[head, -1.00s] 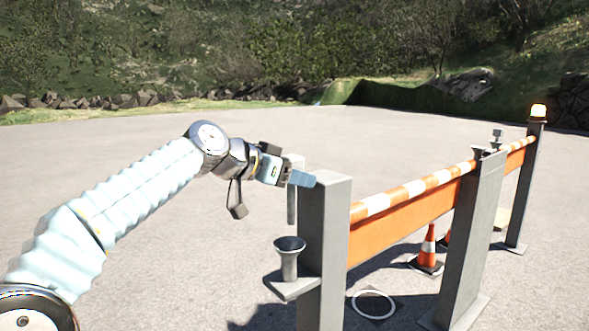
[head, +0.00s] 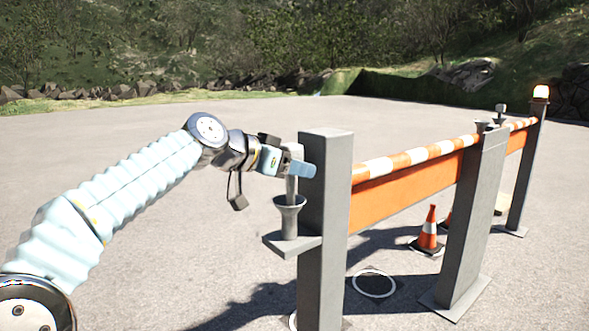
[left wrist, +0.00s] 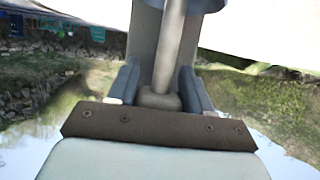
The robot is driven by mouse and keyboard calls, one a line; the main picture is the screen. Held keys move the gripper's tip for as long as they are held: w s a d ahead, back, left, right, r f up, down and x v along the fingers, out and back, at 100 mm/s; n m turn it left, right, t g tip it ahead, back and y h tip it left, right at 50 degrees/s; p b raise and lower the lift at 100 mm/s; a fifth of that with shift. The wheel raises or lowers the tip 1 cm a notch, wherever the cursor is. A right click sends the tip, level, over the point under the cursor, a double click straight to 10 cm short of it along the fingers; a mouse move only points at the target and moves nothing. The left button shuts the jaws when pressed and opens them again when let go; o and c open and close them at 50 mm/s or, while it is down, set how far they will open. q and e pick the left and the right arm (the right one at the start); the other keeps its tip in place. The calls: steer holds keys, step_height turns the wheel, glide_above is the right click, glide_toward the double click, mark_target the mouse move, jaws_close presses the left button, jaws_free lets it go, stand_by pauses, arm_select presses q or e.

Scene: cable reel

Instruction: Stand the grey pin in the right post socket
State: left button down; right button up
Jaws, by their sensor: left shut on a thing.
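My left gripper (head: 290,165) is shut on the grey pin (head: 291,187), which hangs upright from its fingers. Below it, a grey flared socket (head: 289,222) stands on a bracket on the left side of the nearest grey post (head: 325,230). The pin's lower end meets the socket's mouth in the head view; I cannot tell whether it is inside. In the left wrist view the pin (left wrist: 171,45) runs between the fingers, its thick knob near the palm. Another socket (head: 483,126) shows at the top of the middle post (head: 470,220). My right gripper is not in view.
A striped rail (head: 415,156) with an orange board (head: 410,195) joins the posts. Traffic cones (head: 428,232) stand behind it. A white ring (head: 374,284) lies on the ground. The pavement at left is open.

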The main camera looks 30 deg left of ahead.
arm_select(q)
steer(key=shift+d+f, duration=0.1)
steer(key=shift+f, duration=0.85)
steer(key=c, duration=0.8)
jaws_free()
steer(key=shift+w+f, duration=0.1)
steer(key=shift+f, duration=0.05)
steer(key=shift+o, duration=1.1)
steer(key=shift+w, duration=0.2)
steer(key=shift+o, duration=0.8)
steer(key=shift+s, duration=0.1)
steer(key=shift+r, duration=0.2)
